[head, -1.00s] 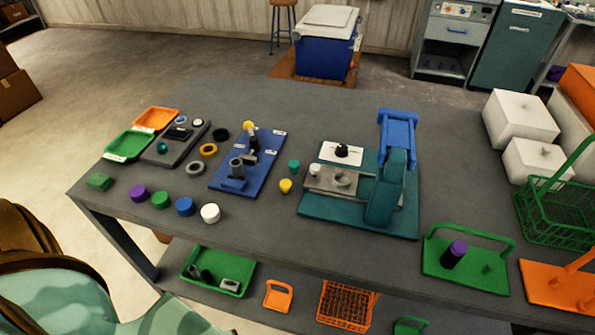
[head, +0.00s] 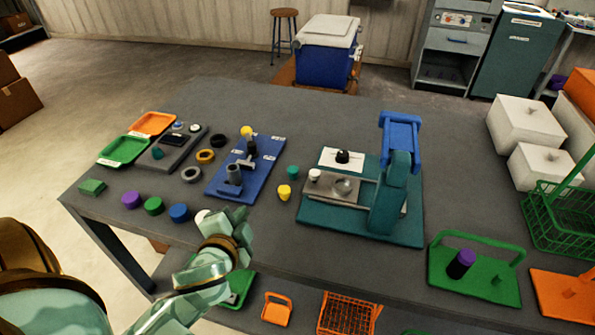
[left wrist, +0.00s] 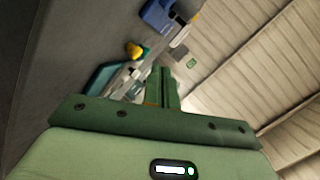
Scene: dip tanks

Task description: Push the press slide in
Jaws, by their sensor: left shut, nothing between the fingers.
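The press is a teal base (head: 322,217) with a teal upright (head: 389,196) and a blue top lever (head: 400,133). Its grey metal slide (head: 328,190) sticks out to the left of the upright, with a white knob (head: 315,175) at its left end and a round recess (head: 343,188). My left gripper (head: 238,217) is shut and empty, left of the press near the table's front edge, apart from the slide. Its fingers also show in the left wrist view (left wrist: 162,88). My right gripper is not in view.
A yellow piece (head: 284,192) and a teal piece (head: 293,172) stand between my left gripper and the press. A blue fixture (head: 222,182) stands behind the gripper. A green carrier (head: 440,276) stands at right.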

